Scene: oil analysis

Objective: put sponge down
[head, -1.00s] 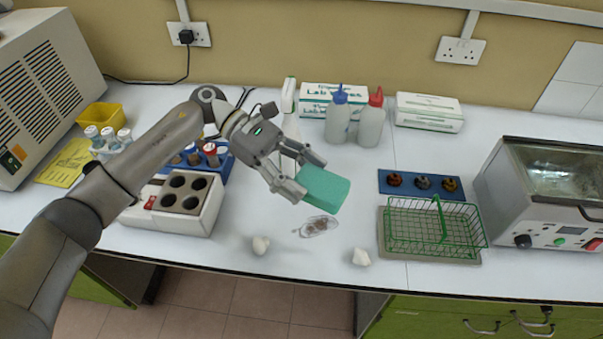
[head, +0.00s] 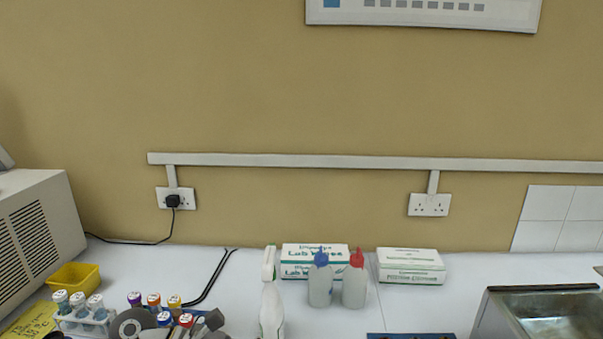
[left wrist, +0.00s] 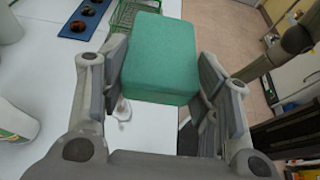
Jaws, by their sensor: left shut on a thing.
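The green sponge (left wrist: 160,58) is a rounded block in the left wrist view. My left gripper (left wrist: 163,72) is shut on it, with one finger pressed against each side. The sponge is held above the white bench, near the bench's front edge. In the head view only part of my left arm shows at the bottom edge, and the sponge is out of frame. My right gripper is not in view.
A green wire basket (left wrist: 124,14) and a blue mat (left wrist: 85,18) with small round samples lie beyond the sponge. A spray bottle (head: 271,300), two squeeze bottles (head: 337,285) and a tube rack (head: 82,318) stand on the bench. The tiled floor shows to the right.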

